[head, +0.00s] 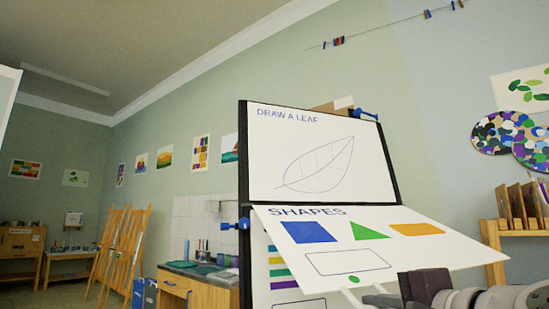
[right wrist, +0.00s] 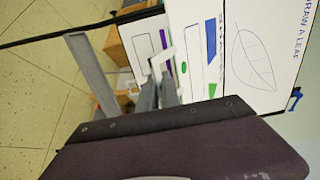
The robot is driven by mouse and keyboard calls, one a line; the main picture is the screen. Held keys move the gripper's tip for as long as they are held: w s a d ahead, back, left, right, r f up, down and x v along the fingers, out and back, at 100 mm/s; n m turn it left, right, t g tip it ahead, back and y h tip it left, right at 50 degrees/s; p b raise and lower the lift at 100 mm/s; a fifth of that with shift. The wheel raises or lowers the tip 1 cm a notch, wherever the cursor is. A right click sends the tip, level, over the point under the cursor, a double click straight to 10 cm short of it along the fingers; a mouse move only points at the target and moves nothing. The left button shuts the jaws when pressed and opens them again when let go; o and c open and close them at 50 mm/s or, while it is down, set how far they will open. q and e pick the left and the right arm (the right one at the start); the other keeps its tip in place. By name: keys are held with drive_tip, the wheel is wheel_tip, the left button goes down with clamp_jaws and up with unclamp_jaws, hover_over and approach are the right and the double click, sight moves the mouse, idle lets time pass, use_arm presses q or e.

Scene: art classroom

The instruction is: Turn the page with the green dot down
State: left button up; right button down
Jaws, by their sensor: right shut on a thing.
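The SHAPES page (head: 380,243) hangs on the flip-chart easel and tilts outward, its lower edge lifted off the sheet behind. It bears a blue, a green and an orange shape. The green dot (head: 354,279) is near its lower edge. My right gripper (head: 357,293) is at that edge by the dot, shut on the page; its fingers are partly hidden. In the right wrist view the fingers (right wrist: 158,90) reach to the page's edge. The DRAW A LEAF page (head: 315,150) lies upright above. My left gripper is not in view.
A striped sheet (head: 279,258) shows behind the tilted page. A wooden cabinet (head: 200,287) and easels (head: 122,250) stand at left; a shelf (head: 490,235) is at right.

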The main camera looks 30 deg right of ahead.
drive_tip(key=shift+w+d+f+b, duration=0.1)
drive_tip(key=shift+w+f+b, duration=0.35)
drive_tip(key=shift+f+b, duration=0.3)
drive_tip(key=shift+w+d+f+b, duration=0.1)
drive_tip(key=shift+w+f+b, duration=0.4)
drive_tip(key=shift+f, duration=0.5)
drive_tip(key=shift+w+d+f+b, duration=0.1)
drive_tip(key=shift+w+f+b, duration=0.25)
drive_tip(key=shift+f+b, duration=0.45)
drive_tip(key=w+f+b, duration=0.5)
drive_tip(key=f, duration=0.2)
drive_tip(key=shift+w+d+f+b, duration=0.2)
drive_tip(key=shift+d+f+b, duration=0.1)
drive_tip(key=shift+d+f, duration=0.05)
drive_tip(key=w+d+f+b, duration=0.1)
drive_tip(key=w+f+b, duration=0.2)
drive_tip(key=w+f, duration=0.3)
drive_tip(key=shift+w+d, duration=0.15)
drive_tip(key=shift+w, duration=0.35)
